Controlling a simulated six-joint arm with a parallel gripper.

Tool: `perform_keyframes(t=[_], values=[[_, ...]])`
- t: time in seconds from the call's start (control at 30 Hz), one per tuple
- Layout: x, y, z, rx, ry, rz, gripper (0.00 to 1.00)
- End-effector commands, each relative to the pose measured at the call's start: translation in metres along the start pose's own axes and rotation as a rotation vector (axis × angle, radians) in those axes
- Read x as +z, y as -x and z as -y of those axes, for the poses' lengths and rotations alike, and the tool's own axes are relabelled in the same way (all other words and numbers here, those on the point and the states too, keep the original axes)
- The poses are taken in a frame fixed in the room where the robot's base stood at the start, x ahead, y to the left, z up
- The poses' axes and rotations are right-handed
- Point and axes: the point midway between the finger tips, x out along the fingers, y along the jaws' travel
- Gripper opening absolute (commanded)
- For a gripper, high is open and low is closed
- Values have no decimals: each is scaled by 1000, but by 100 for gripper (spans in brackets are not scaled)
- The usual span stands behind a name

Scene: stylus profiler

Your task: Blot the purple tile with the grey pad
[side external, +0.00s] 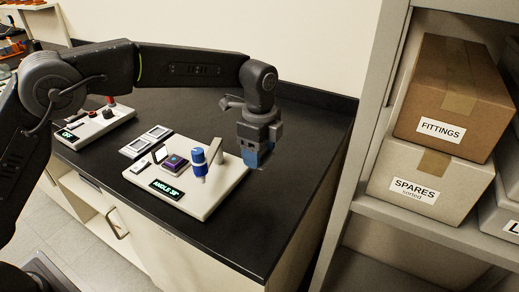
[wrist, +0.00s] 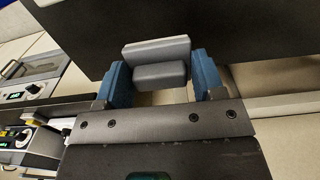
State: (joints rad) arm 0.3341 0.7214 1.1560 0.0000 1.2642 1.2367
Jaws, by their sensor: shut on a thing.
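The purple tile (side external: 175,162) sits on a dark square mount on the pale profiler base (side external: 205,208) in the side view. A blue stylus head (side external: 199,158) stands just right of it. My gripper (side external: 256,158) is over the black bench by the base's right end, right of the tile and apart from it. In the wrist view my blue fingers (wrist: 162,72) are shut on the grey pad (wrist: 158,52), a stepped block between them. The pad cannot be made out in the side view, and the tile cannot be made out in the wrist view.
The profiler has a lit display (side external: 166,189) and an upright post at its right. A tray with pale squares (side external: 146,141) and another device (side external: 92,124) stand to the left. Bare black bench (side external: 312,160) lies to the right, before a shelf with boxes (side external: 455,95).

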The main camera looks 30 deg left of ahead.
Motion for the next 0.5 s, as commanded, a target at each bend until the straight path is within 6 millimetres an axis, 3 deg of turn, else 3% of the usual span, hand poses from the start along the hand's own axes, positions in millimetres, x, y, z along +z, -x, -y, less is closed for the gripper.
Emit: perform_keyframes(t=[0.17, 0.4, 0.5], values=[[0, 10, 1, -4, 0, -1, 20], [0, 52, 1, -4, 0, -2, 20], [20, 53, 1, 0, 4, 0, 20]])
